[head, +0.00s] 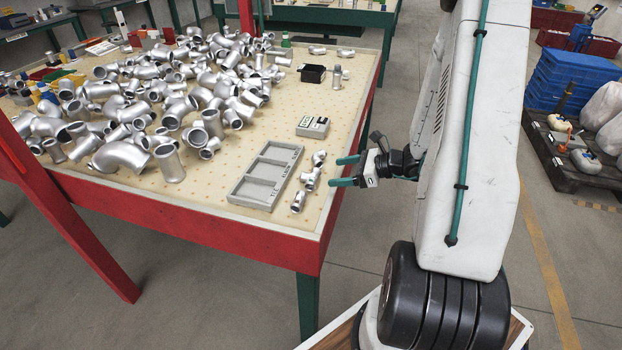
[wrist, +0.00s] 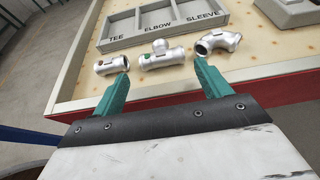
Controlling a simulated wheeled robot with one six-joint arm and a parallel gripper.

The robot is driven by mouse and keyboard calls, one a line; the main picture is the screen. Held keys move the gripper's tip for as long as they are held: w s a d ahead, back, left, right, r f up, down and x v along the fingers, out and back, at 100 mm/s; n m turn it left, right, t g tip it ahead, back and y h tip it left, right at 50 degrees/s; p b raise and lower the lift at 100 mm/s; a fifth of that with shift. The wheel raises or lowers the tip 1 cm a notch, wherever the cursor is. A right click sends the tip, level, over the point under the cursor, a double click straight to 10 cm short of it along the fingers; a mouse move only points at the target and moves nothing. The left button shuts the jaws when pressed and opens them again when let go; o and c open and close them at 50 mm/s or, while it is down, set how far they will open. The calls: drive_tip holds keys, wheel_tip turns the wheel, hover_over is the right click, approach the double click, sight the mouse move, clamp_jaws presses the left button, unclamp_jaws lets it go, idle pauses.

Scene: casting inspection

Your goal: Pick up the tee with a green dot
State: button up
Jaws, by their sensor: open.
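The tee (wrist: 161,55) is a silver fitting with a small green dot on its left part and its branch pointing at the tray. In the head view the tee (head: 311,179) is the middle one of a short row on the table. My gripper (head: 342,171) is open and empty, at the table's right edge, with its teal fingers pointing at the row. In the wrist view the tee lies ahead of and between my fingertips (wrist: 158,78), apart from them. A straight sleeve (wrist: 110,65) lies left of it and an elbow (wrist: 218,41) right of it.
A grey tray (head: 232,197) with three empty compartments, labelled TEE, ELBOW and SLEEVE, lies just beyond the row. A grey device (head: 313,126) and a black bin (head: 313,73) stand farther back. A big pile of silver fittings (head: 190,100) covers the table's left side.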

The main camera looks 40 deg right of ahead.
sight(314, 175)
drive_tip(key=x, duration=0.7)
drive_tip(key=shift+w+a+f, duration=0.1)
drive_tip(key=shift+w+f, duration=0.05)
drive_tip(key=shift+w, duration=0.05)
drive_tip(key=c, duration=0.8)
